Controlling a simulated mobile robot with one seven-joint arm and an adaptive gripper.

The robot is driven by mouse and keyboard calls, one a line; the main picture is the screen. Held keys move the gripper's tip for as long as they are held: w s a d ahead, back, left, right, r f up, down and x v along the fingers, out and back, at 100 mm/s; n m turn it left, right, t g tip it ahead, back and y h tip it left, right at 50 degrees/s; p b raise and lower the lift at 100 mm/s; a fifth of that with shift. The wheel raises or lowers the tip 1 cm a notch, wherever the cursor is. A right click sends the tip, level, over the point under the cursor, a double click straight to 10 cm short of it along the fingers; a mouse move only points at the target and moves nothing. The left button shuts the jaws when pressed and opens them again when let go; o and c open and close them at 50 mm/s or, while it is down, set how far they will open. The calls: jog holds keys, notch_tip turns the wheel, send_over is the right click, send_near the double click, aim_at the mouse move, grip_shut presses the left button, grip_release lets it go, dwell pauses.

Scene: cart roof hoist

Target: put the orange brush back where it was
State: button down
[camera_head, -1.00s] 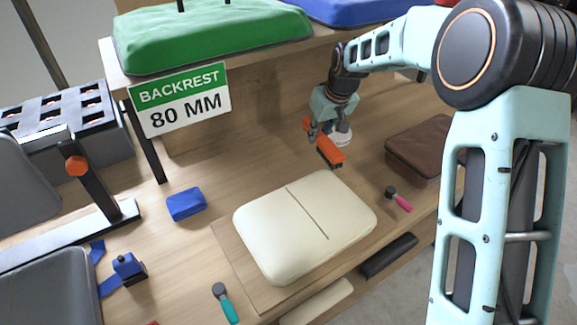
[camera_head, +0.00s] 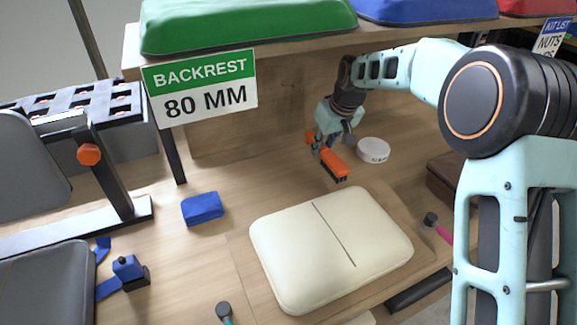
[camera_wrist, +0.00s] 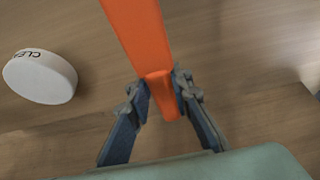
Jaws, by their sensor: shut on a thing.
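The orange brush (camera_head: 329,160) has dark bristles on its underside at the near end. My gripper (camera_head: 320,148) is shut on it and holds it above the wooden bench, behind the cream cushion. In the wrist view the orange brush (camera_wrist: 138,32) runs up from between the two fingers of my gripper (camera_wrist: 158,95). Whether the bristles touch the bench I cannot tell, but the brush looks raised.
A white round tub (camera_head: 373,150) stands just right of the brush; it also shows in the wrist view (camera_wrist: 40,76). The cream cushion (camera_head: 330,250) lies in front. A blue block (camera_head: 202,208) lies left. A brown case (camera_head: 445,180) is at the right. The shelf with green cushion (camera_head: 240,25) overhangs behind.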

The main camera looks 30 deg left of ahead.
jog(key=s+a, duration=0.6)
jog(key=a, duration=0.1)
jog(key=shift+s, duration=0.2)
jog(key=shift+s+a+f+b, duration=0.15)
jog(key=shift+f+b, duration=0.45)
jog(key=shift+f, duration=1.15)
jog(key=shift+f, duration=0.15)
jog(key=c, duration=1.7)
grip_release()
jog(key=shift+c, duration=0.2)
jog(key=shift+r, duration=0.25)
jog(key=d+r, duration=0.1)
jog(key=s+r, duration=0.1)
jog(key=shift+s+d+r, duration=0.15)
jog(key=shift+d+r, duration=0.15)
jog(key=shift+d, duration=0.05)
jog(key=s+d, duration=0.2)
jog(key=d, duration=0.1)
jog(key=s+d, duration=0.5)
jog(key=shift+d, duration=0.3)
